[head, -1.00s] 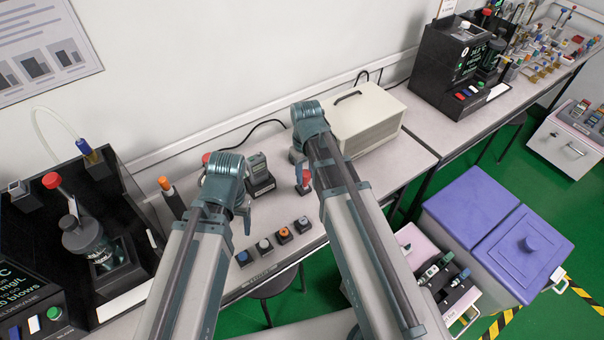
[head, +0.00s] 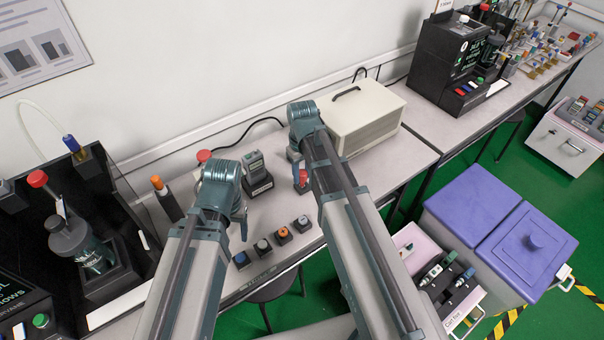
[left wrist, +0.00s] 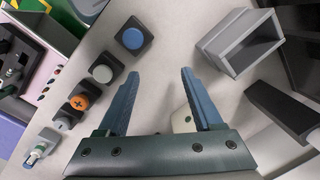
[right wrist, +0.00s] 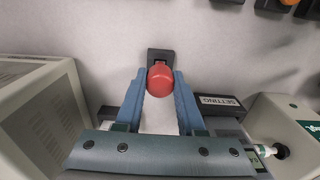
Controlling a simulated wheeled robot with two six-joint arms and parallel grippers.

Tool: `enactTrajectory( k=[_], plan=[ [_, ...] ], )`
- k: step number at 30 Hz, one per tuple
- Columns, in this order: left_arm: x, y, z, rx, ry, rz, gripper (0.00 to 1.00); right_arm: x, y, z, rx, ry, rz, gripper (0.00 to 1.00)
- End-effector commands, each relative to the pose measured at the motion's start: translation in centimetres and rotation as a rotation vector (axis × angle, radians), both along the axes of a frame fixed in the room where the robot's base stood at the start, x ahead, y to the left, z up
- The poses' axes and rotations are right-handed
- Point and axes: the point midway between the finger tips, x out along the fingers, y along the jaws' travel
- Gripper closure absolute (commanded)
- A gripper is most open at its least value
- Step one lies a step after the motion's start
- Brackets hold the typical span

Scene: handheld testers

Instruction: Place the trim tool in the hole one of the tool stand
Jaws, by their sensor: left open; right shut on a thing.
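My right gripper (head: 298,172) is shut on a red rounded piece (head: 302,180) at the bench's middle. In the right wrist view the red piece (right wrist: 160,82) sits between the fingertips, with a small dark square block (right wrist: 160,56) right beside it. I cannot tell for certain that it is the trim tool; its lower part is hidden. My left gripper (head: 241,222) is open over the bench. In the left wrist view nothing is between its fingers (left wrist: 160,75). A grey hollow box (left wrist: 240,45) lies to their right. I cannot make out the stand's hole one.
A row of small black blocks with coloured tops (head: 282,234) lines the front edge. A handheld tester in a dock (head: 257,174) stands between the grippers. A beige case (head: 362,118) is at the right. An orange-topped dark rod (head: 160,188) is at the left.

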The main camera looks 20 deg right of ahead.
Motion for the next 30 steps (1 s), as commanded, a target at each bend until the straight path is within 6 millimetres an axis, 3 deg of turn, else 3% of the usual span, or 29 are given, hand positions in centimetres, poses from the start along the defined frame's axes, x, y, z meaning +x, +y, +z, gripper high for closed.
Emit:
enactTrajectory(
  k=[1, 6, 20, 30],
  plan=[
    [0.0, 0.0, -0.1, 0.0, 0.0, 0.0, 0.33, 0.0, 0.0, -0.1, 0.0, 0.0, 0.0, 0.58],
    [0.0, 0.0, -0.1, 0.0, 0.0, 0.0, 0.33, 0.0, 0.0, -0.1, 0.0, 0.0, 0.0, 0.32],
    [0.0, 0.0, 0.6, 0.0, 0.0, 0.0, 0.33, 0.0, 0.0, 0.6, 0.0, 0.0, 0.0, 0.32],
    [0.0, 0.0, 4.4, 0.0, 0.0, 0.0, 0.33, 0.0, 0.0, 4.4, 0.0, 0.0, 0.0, 0.32]
  ],
)
